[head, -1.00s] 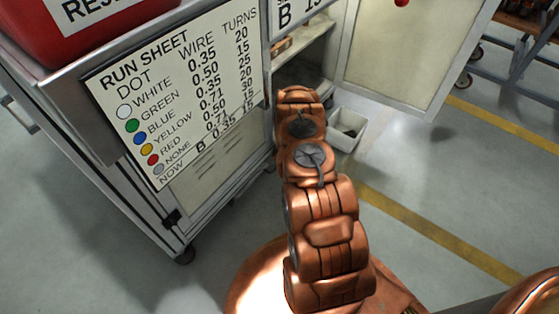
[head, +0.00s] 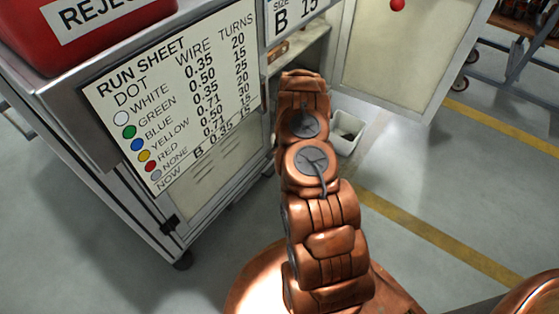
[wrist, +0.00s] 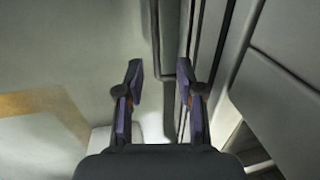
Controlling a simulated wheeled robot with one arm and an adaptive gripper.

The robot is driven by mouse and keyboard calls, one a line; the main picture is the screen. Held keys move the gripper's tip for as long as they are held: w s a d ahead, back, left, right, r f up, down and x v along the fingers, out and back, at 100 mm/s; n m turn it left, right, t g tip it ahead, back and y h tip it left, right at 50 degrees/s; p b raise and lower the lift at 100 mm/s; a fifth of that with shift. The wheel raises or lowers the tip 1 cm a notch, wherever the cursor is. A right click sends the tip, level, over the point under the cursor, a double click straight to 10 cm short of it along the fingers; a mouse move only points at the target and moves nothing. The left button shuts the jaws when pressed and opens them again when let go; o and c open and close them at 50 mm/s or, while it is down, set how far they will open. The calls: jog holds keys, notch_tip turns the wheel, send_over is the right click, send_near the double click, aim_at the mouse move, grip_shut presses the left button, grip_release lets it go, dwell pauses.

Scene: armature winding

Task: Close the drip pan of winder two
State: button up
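My gripper (wrist: 163,77) shows in the wrist view with its two dark fingers apart and no object held between them. A dark-edged upright strip (wrist: 183,50) lies beyond the gap, toward the right finger; I cannot tell whether it is part of the drip pan. In the head view my copper arm reaches to the lower front of a grey cabinet and hides its own gripper. No drip pan can be made out for certain. A small pale open-topped bin (head: 346,132) stands just right of my arm; I cannot tell whether it is the pan.
The grey cabinet (head: 105,125) carries a run sheet (head: 175,100) and a red reject bin (head: 40,45). An open cabinet door (head: 395,60) stands behind the pale bin. Clear floor with a yellow line (head: 430,235) lies to the right.

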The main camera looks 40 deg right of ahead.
jog(key=shift+s+d+r, duration=0.1)
jog(key=shift+s+r, duration=0.05)
jog(key=shift+r, duration=0.7)
jog(key=shift+s+r, duration=0.2)
jog(key=shift+r, duration=0.6)
jog(key=shift+s+d+r, duration=0.1)
jog(key=shift+s+r, duration=0.05)
jog(key=shift+r, duration=0.7)
